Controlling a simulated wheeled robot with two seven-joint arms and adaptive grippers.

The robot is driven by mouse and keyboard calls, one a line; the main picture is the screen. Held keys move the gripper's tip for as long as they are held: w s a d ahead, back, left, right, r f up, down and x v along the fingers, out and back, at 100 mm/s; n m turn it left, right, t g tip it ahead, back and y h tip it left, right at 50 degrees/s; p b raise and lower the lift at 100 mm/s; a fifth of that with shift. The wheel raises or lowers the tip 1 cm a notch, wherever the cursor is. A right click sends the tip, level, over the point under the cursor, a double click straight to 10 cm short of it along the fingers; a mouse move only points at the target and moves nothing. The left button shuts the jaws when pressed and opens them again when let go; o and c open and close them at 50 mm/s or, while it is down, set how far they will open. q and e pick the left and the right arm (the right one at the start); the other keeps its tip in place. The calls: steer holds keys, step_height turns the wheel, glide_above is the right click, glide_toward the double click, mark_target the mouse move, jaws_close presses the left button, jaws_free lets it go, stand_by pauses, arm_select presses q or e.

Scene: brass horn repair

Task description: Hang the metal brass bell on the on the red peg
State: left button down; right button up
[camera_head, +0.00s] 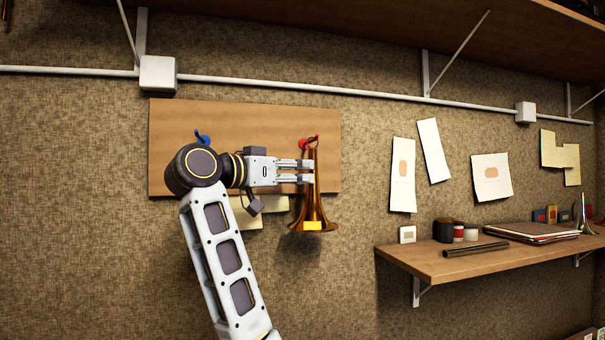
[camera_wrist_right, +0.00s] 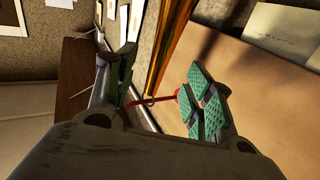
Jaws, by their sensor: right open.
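The brass bell (camera_head: 312,207) is upright with its flare down, in front of the wooden board at its right side. Its narrow top is at the red peg (camera_head: 304,144), and it also shows as a golden strip in the right wrist view (camera_wrist_right: 172,38). In that view a small ring (camera_wrist_right: 148,100) appears to be around the red peg (camera_wrist_right: 165,99). My right gripper (camera_head: 309,171) is beside the bell's narrow neck with its fingers apart. The right wrist view shows the two green-padded fingers spread (camera_wrist_right: 162,92), with no bell clamped between them. My left gripper is out of view.
The wooden board (camera_head: 235,118) also bears a blue peg (camera_head: 202,137) on the left. A wooden shelf (camera_head: 430,266) at the right holds jars, a dark rod and books. Papers hang on the wall. The wall below the bell is clear.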

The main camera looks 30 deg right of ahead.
steer(key=shift+v, duration=2.8)
